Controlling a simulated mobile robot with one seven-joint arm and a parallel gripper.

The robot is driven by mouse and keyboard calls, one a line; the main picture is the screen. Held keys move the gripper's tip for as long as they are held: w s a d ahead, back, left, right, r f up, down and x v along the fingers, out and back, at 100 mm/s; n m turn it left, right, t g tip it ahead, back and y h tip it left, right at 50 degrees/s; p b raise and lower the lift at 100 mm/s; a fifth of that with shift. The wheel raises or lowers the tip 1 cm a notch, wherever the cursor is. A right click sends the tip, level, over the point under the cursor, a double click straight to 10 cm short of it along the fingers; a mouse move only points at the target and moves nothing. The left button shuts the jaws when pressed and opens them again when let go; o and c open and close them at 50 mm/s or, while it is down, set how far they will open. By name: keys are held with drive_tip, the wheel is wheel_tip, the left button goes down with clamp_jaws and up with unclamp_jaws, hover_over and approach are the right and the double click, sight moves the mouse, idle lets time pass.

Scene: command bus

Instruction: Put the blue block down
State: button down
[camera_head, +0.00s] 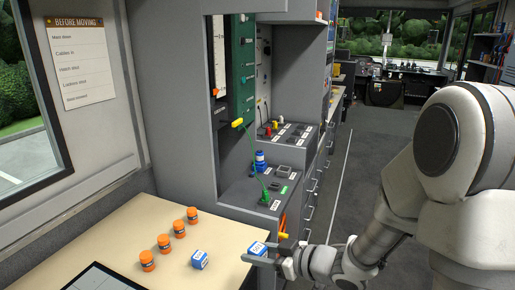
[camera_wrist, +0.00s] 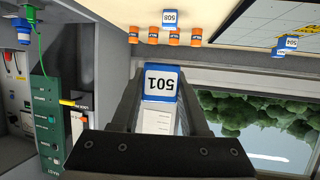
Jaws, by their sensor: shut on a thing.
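A small blue block with a white label (camera_head: 258,248) is between the fingers of my gripper (camera_head: 264,254), near the right edge of the cream table (camera_head: 120,232).
Several orange jars (camera_head: 164,243) stand in a slanting row on the table. A dark-framed panel (camera_head: 100,279) lies at the front. A grey console (camera_head: 245,190) with a green cable (camera_head: 257,165) stands behind the table.

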drive_tip(key=w+d+m+t+h+p, duration=0.5)
drive_tip(key=d+m+h, duration=0.5)
drive_tip(key=d, duration=0.4)
drive_tip(key=w+h+p, duration=0.1)
drive_tip(key=w+p, duration=0.1)
drive_tip(key=w, duration=0.1)
drive_tip(key=shift+f+m+t, duration=0.3)
drive_tip(key=shift+m, duration=0.1)
